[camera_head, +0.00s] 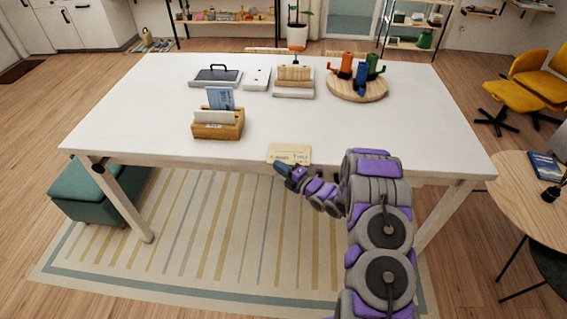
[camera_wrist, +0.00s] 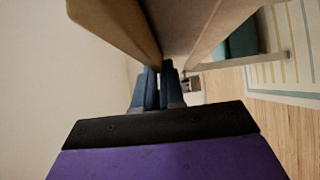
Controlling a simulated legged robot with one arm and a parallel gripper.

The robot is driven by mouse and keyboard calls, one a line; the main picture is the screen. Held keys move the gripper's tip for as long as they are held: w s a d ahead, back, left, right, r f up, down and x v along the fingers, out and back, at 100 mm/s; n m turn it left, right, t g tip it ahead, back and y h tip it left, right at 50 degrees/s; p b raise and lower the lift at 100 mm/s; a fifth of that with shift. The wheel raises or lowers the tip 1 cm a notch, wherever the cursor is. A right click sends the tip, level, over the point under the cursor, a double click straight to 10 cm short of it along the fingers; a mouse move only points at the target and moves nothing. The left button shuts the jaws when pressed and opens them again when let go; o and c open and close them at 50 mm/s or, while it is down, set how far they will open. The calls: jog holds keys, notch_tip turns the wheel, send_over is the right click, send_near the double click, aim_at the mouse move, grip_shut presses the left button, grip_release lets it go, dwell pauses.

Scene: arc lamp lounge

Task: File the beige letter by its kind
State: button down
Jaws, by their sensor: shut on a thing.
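The beige letter (camera_head: 289,153) is at the table's front edge, right of the wooden letter holder, with small writing along its lower part. I cannot tell whether it rests on the top or is slightly lifted. My gripper (camera_head: 285,168) is shut on the letter's near edge, toward its lower left. In the wrist view the blue fingers (camera_wrist: 158,88) are closed together beside a tan surface that looks like the letter (camera_wrist: 112,25). The wooden letter holder (camera_head: 217,134) stands on the table with a blue letter (camera_head: 220,98) and a white letter (camera_head: 214,117) upright in it.
On the white table (camera_head: 150,120), a dark-handled tray (camera_head: 216,77), a white box (camera_head: 257,79), a wooden block stack (camera_head: 294,88) and a round board (camera_head: 358,92) with colored mugs stand behind. A teal bench (camera_head: 100,194) is left. The table's right front is clear.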

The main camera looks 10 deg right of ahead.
jog(key=s+a+r+p, duration=0.1)
jog(key=s+a+r, duration=0.1)
jog(key=s+a, duration=0.2)
jog(key=s+a+r+p, duration=0.1)
jog(key=s+a+r, duration=0.2)
jog(key=s, duration=0.6)
jog(key=shift+s+a, duration=0.3)
jog(key=shift+a, duration=0.5)
jog(key=shift+w, duration=0.1)
